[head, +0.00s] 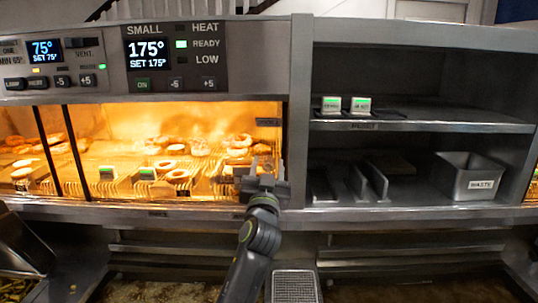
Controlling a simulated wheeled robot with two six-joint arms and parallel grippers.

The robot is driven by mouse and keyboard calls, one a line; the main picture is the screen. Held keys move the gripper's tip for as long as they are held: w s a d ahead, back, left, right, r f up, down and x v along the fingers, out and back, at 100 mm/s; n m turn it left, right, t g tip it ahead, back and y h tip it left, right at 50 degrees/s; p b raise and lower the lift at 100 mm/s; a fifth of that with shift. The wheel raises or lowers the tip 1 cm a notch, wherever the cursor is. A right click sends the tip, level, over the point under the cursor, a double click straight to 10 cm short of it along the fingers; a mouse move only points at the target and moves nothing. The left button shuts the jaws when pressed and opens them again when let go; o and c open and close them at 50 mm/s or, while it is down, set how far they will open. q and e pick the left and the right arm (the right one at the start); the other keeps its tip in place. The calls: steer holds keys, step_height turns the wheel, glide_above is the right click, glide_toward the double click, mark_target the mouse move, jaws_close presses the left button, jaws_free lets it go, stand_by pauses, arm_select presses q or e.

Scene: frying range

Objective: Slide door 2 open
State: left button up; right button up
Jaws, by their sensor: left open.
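The lit warming cabinet (180,118) fills the left half of the head view, with clear sliding front panels. Two dark upright door edges (73,150) stand at its left. A small dark label (268,122) sits at the upper right of the glass; I cannot read it, so I cannot tell for sure which panel is door 2. My left gripper (262,171) is open, in front of the cabinet's lower right corner, near the right end of the glass. I cannot tell whether it touches the door. My right gripper is out of view.
Rings and pastries (178,175) lie on racks behind the glass. The control panel (175,60) is above. To the right are open shelves with two small boxes (332,104) and a metal waste bin (468,178). A steel ledge (400,214) runs along the front.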

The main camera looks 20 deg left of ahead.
arm_select(q)
steer(key=shift+w+r, duration=0.15)
steer(key=shift+w, duration=0.05)
steer(key=shift+s+r, duration=0.15)
steer(key=shift+r, duration=0.05)
steer(key=shift+d+f, duration=0.1)
steer(key=shift+c, duration=0.5)
steer(key=shift+c, duration=1.3)
jaws_close()
